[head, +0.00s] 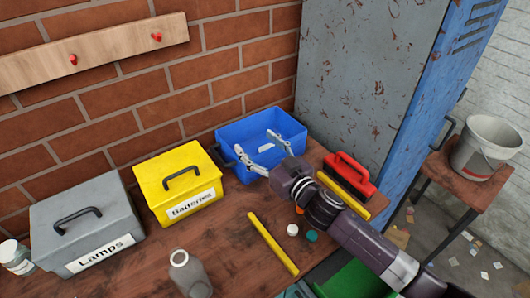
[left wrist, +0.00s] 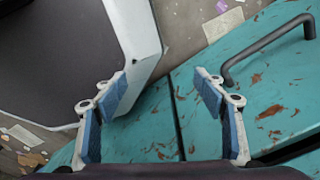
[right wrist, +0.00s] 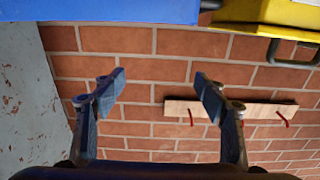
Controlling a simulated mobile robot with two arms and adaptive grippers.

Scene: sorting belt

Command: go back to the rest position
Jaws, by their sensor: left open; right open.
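My right gripper (head: 262,152) is open and empty in the head view, over the front of the open blue bin (head: 232,134). My left gripper (left wrist: 160,95) shows only in the left wrist view. Its fingers are spread and empty, above a worn teal surface with a dark handle (left wrist: 262,48).
A yellow Batteries box (head: 180,180) and a grey Lamps box (head: 88,222) stand along the wall. A red-handled brush (head: 349,176), yellow strips (head: 273,243), small caps and a grey bottle (head: 189,274) lie or stand on the table. A blue locker (head: 425,90) borders the right.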

